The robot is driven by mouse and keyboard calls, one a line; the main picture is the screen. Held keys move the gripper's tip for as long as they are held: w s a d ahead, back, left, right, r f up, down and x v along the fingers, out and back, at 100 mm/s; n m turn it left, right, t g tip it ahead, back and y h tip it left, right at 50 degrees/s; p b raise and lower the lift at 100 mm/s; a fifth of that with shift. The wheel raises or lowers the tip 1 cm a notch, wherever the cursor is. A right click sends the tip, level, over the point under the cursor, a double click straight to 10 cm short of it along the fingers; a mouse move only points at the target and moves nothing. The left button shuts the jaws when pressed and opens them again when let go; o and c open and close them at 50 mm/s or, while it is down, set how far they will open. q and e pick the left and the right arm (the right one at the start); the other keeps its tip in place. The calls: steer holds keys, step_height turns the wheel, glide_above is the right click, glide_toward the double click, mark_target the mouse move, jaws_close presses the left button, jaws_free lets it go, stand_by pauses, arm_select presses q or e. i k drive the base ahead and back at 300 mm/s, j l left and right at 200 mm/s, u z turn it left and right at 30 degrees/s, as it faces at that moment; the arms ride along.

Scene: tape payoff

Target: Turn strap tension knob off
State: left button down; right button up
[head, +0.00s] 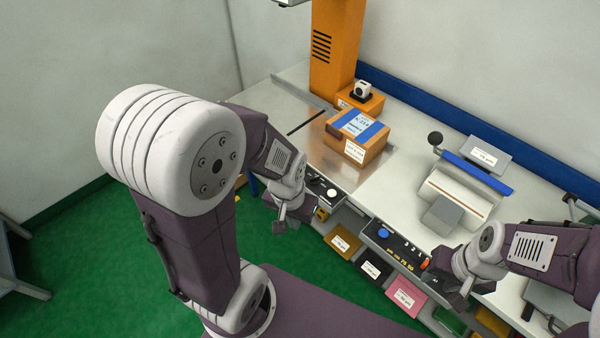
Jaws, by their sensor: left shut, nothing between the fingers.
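A blue knob (383,233) sits on a second dark control panel (395,246) further right. I cannot read which one is the strap tension knob, nor its setting.
A carton with blue straps (372,131) lies on the metal plate before the orange machine (335,50). A sealer-like device (455,197) stands on the bench at right. Coloured bins (342,242) hang under the bench edge. Green floor is open at left.

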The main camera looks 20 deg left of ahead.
mark_target(314, 181)
steer(key=i+j, duration=0.15)
steer(key=j, duration=0.15)
steer(key=i+j, duration=0.15)
steer(key=j, duration=0.2)
steer(key=i+j, duration=0.1)
steer(key=j, duration=0.2)
steer(key=i+j, duration=0.15)
steer(key=j, duration=0.15)
steer(key=z, duration=0.05)
